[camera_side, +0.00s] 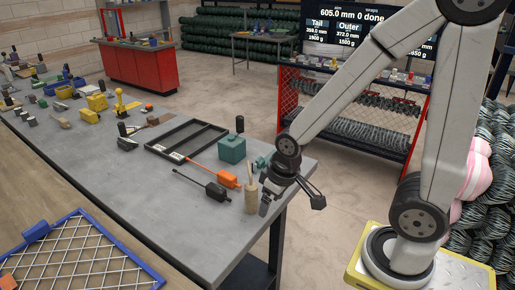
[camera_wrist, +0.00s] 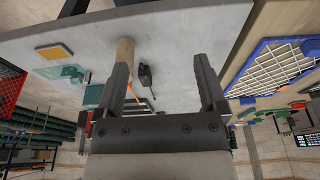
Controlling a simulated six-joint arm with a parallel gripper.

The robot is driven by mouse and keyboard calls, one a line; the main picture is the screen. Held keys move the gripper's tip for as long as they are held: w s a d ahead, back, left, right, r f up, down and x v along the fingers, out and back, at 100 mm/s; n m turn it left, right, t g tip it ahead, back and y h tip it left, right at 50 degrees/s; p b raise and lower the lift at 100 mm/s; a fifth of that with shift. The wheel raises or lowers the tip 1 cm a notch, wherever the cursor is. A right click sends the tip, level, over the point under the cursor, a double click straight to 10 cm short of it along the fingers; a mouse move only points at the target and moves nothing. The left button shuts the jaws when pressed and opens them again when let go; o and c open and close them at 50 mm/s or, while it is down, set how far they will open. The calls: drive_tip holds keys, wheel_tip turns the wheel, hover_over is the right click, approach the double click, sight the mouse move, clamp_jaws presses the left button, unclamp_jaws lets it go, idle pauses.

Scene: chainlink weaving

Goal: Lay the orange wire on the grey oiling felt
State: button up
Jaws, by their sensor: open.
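A thin orange rod (camera_side: 201,169) with a chunky orange end (camera_side: 228,179) lies on the grey bench and is the most wire-like orange thing I see. A thin orange line (camera_wrist: 137,96) shows beside my finger in the wrist view. I cannot pick out the grey oiling felt with certainty. My gripper (camera_side: 291,204) hangs by the bench's near right corner, its fingers spread. In the wrist view my gripper (camera_wrist: 161,62) has nothing between its fingers. A wooden cylinder (camera_side: 251,197) stands close to its left finger.
A black tool (camera_side: 217,191) lies beside the orange rod. A black divided frame (camera_side: 187,140) and a teal block (camera_side: 232,149) are behind it. A blue-edged mesh panel (camera_side: 80,255) is at the lower left. The middle of the bench (camera_side: 95,155) is mostly clear.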

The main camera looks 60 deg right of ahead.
drive_tip(key=shift+c, duration=0.2)
drive_tip(key=shift+w+v, duration=0.55)
drive_tip(key=shift+v, duration=2)
drive_tip(key=n+t, duration=0.2)
drive_tip(key=n, duration=3.3)
hover_over(225, 173)
drive_tip(key=s, duration=0.3)
drive_tip(key=f, duration=1.1)
drive_tip(key=shift+s+a+f, duration=0.1)
drive_tip(key=shift+s+a, duration=0.05)
drive_tip(key=shift+a, duration=0.05)
drive_tip(key=shift+x, duration=1.25)
drive_tip(key=shift+x, duration=2.6)
